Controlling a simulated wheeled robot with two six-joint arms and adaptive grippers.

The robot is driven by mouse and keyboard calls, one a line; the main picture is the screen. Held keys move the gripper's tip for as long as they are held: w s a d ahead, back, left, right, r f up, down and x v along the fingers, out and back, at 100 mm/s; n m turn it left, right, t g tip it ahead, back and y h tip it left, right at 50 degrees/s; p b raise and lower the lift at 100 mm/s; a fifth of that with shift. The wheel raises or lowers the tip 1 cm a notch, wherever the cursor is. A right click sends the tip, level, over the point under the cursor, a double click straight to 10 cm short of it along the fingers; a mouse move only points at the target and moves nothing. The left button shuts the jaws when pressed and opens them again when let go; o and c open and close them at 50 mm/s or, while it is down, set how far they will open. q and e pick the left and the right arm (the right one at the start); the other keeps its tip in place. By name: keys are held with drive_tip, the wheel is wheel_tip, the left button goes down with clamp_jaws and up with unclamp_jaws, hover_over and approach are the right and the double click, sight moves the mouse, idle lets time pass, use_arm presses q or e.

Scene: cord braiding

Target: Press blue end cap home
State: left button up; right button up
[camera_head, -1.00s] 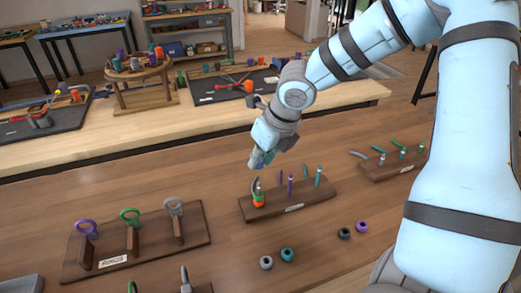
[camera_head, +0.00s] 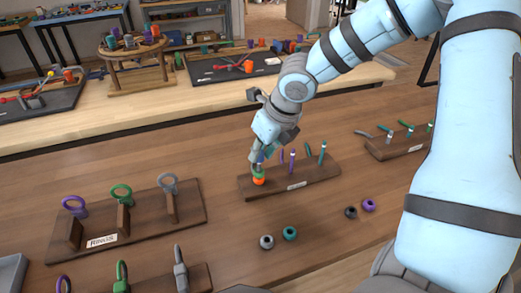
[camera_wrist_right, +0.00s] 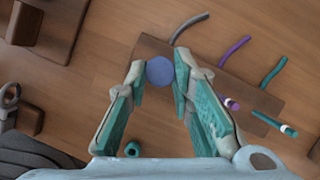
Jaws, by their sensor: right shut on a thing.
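The blue end cap (camera_wrist_right: 160,71) shows in the right wrist view as a round blue disc between my fingertips. My right gripper (camera_wrist_right: 159,78) is shut on it, one finger on each side. In the head view my right gripper (camera_head: 260,160) points down at the left end of a dark wooden cord board (camera_head: 262,191). It is right above an orange and green piece (camera_head: 258,179) standing there. The fingers largely hide the cap in the head view, and I cannot tell how deep it sits. My left gripper is not in view.
Purple (camera_head: 292,162) and teal (camera_head: 322,153) cords stand on the same board. Loose beads, grey (camera_head: 267,242), teal (camera_head: 290,233) and purple (camera_head: 368,205), lie in front. A rings rack (camera_head: 150,230) stands at left and another cord board (camera_head: 398,148) at right.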

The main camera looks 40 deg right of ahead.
idle(0.3)
drive_tip(key=shift+b, duration=0.35)
drive_tip(key=shift+f+b, duration=0.2)
drive_tip(key=shift+b, duration=0.3)
idle(0.4)
drive_tip(key=o, duration=1.1)
drive_tip(key=shift+o, duration=0.2)
drive_tip(key=shift+s+r, duration=0.1)
drive_tip(key=shift+p+v, duration=1.25)
drive_tip(key=shift+v, duration=1.7)
